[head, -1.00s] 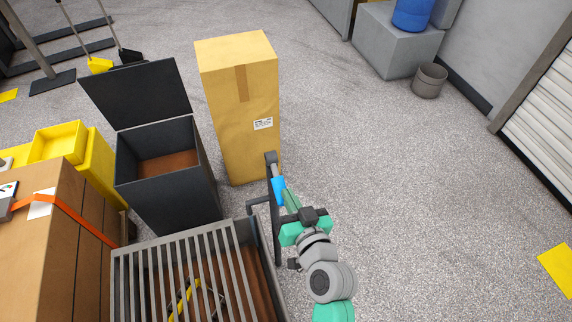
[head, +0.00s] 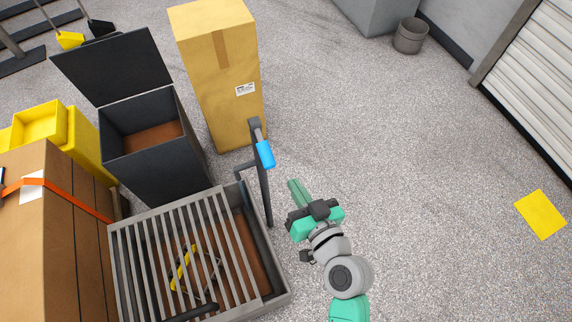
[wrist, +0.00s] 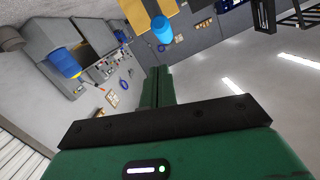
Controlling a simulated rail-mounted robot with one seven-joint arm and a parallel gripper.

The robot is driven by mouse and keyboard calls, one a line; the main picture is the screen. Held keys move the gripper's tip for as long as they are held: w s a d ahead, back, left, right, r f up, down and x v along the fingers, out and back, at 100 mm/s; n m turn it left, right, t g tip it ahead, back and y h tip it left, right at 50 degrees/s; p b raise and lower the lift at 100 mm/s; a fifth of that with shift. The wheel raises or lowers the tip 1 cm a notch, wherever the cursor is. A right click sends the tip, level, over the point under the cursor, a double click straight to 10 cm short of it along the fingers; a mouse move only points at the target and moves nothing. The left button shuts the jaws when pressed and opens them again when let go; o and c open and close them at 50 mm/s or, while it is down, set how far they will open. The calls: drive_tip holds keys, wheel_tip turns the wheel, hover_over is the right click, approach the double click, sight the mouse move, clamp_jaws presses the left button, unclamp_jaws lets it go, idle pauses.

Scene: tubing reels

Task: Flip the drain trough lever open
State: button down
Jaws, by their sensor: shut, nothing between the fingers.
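The drain trough (head: 285,297) is a grey open box with a slatted grate (head: 160,225) over a rust-brown inside. A dark post (head: 266,195) stands at its back right corner. The lever with a blue grip (head: 265,154) is at the top of the post, and the grip tilts down to the right. My gripper (head: 293,185) is shut and empty, to the lower right of the blue grip and apart from it. In the wrist view the blue grip (wrist: 163,30) shows just beyond the tips of my green fingers (wrist: 160,75).
A tall cardboard box (head: 217,80) stands behind the post. An open black bin (head: 150,150) and yellow crates (head: 75,145) are on the left, with a strapped brown box (head: 70,225) in front. The floor to the right is clear, with a yellow floor patch (head: 541,214).

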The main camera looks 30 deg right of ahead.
drive_tip(key=shift+s+f, duration=0.15)
drive_tip(key=shift+s, duration=0.95)
drive_tip(key=w+a+r+n+t+y+p, duration=0.15)
drive_tip(key=a+r, duration=0.25)
drive_tip(key=r, duration=0.8)
drive_tip(key=w+a+r+n+t+p, duration=0.1)
drive_tip(key=w+a+r+t+p, duration=0.2)
drive_tip(key=r, duration=0.9)
drive_tip(key=w+a+r+n, duration=0.2)
drive_tip(key=w+a+r, duration=0.15)
drive_tip(key=r, duration=0.85)
drive_tip(key=s+a+r+m+t+p, duration=0.1)
drive_tip(key=s+a+r+t, duration=0.2)
drive_tip(key=r, duration=0.7)
drive_tip(key=s+a+r+t+p, duration=0.15)
drive_tip(key=s+a+r, duration=0.35)
drive_tip(key=r, duration=0.5)
wheel_tip(320, 180, up, 38)
drive_tip(key=d+p, duration=0.1)
drive_tip(key=p, duration=3.6)
drive_tip(key=shift+s+f+p, duration=0.2)
drive_tip(key=shift+s+p, duration=0.05)
drive_tip(key=shift+p, duration=0.15)
drive_tip(key=shift+h, duration=0.25)
